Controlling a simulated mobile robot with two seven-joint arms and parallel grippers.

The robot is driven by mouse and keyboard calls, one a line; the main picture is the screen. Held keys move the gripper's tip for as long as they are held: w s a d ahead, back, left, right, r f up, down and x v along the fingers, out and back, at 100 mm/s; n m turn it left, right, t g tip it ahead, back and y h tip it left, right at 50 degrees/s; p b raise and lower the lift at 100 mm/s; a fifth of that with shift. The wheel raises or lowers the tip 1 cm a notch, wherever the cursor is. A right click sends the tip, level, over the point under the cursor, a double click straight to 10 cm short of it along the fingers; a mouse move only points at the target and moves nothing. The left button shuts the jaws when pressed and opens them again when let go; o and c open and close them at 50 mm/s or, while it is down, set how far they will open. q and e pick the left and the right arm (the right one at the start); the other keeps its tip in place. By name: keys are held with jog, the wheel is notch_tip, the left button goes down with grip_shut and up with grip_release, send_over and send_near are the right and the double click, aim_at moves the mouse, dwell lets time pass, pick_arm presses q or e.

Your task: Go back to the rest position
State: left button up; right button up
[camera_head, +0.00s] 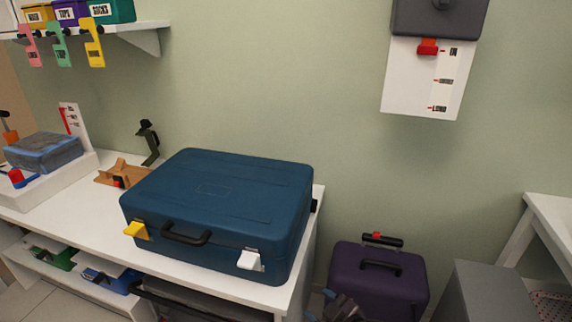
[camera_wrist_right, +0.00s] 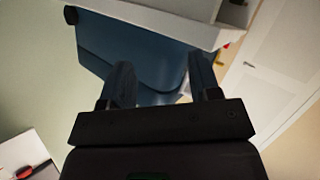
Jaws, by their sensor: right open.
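My right gripper (camera_head: 342,306) shows only in part at the bottom edge of the head view, between the white table and a purple suitcase. In the right wrist view its two fingers (camera_wrist_right: 162,82) stand apart with nothing between the tips. A large blue surface, apparently the blue suitcase (camera_wrist_right: 140,55), lies beyond the fingers. In the head view the blue suitcase (camera_head: 225,205) lies closed on the white table, with a yellow latch, a white latch and a black handle at its front. My left gripper is not in view.
The white table (camera_head: 70,210) also holds a wooden stand (camera_head: 120,175) and a folded blue item (camera_head: 43,152). The purple suitcase (camera_head: 378,280) stands right of the table. A grey box (camera_head: 495,292) is farther right. A shelf (camera_head: 130,38) with hanging tags is upper left.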

jog(key=s+d+r+m+t+h+p, duration=0.1)
jog(key=s+d+r+m+h+p, duration=0.2)
jog(key=s+d, duration=0.45)
jog(key=s+d+r+m+t+h+p, duration=0.1)
jog(key=s+d+r+m+h, duration=0.15)
jog(key=s+d+m, duration=0.45)
jog(key=s+d+f+g+h, duration=0.1)
jog(key=s+d+f, duration=0.1)
jog(key=s, duration=0.5)
jog(key=s+d+f+g+h+p, duration=0.1)
jog(key=s+d+f, duration=0.1)
jog(key=s, duration=0.4)
jog(key=shift+s+d+f+g+h+p, duration=0.3)
jog(key=shift+s+f+h, duration=0.05)
jog(key=shift+s+f, duration=0.05)
